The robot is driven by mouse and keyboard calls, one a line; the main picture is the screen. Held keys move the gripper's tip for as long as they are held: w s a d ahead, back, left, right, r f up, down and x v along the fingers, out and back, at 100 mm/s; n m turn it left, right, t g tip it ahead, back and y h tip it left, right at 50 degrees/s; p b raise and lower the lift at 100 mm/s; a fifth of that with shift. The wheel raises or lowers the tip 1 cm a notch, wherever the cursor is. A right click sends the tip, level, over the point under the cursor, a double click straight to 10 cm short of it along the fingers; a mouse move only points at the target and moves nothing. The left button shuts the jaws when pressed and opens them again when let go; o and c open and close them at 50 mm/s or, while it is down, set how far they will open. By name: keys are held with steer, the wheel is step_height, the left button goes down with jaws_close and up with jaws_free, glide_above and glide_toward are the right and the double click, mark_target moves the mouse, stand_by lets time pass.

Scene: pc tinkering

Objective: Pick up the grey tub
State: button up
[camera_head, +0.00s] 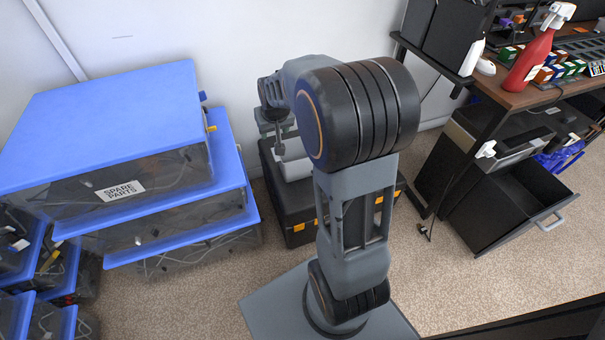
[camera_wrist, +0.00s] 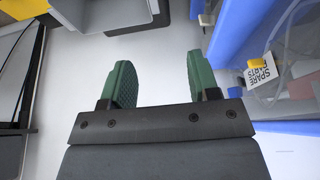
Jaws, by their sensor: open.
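My gripper (camera_wrist: 158,64) is open, with its two green fingers apart and nothing between them. In the head view my arm hides most of it. A light grey thing (camera_head: 292,167), perhaps the grey tub, sits on a black case (camera_head: 297,226) by the wall, partly hidden behind my arm. In the wrist view a grey box-like thing (camera_wrist: 112,14) with a dark side and a yellow latch is cut off at the top edge, beyond the fingertips. I cannot tell for sure whether it is the tub.
Blue-lidded clear bins (camera_head: 120,115), one labelled spare parts, are stacked at the left; a blue-edged bin (camera_wrist: 228,40) is close to the right finger in the wrist view. A desk (camera_head: 520,92) with an open black drawer (camera_head: 505,212) stands at the right. Carpet (camera_head: 445,285) between is mostly free.

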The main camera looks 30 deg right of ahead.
steer(key=b+x, duration=0.2)
steer(key=x, duration=0.3)
steer(key=d+b+x, duration=0.1)
steer(key=b+x, duration=0.1)
steer(key=x, duration=0.4)
steer(key=b+x, duration=0.2)
steer(key=x, duration=0.3)
steer(key=shift+d+f, duration=0.2)
steer(key=shift+d, duration=0.2)
steer(key=shift+b+x, duration=1.95)
steer(key=shift+x, duration=1.15)
steer(key=shift+w+r, duration=0.15)
steer(key=shift+c, duration=0.2)
jaws_close()
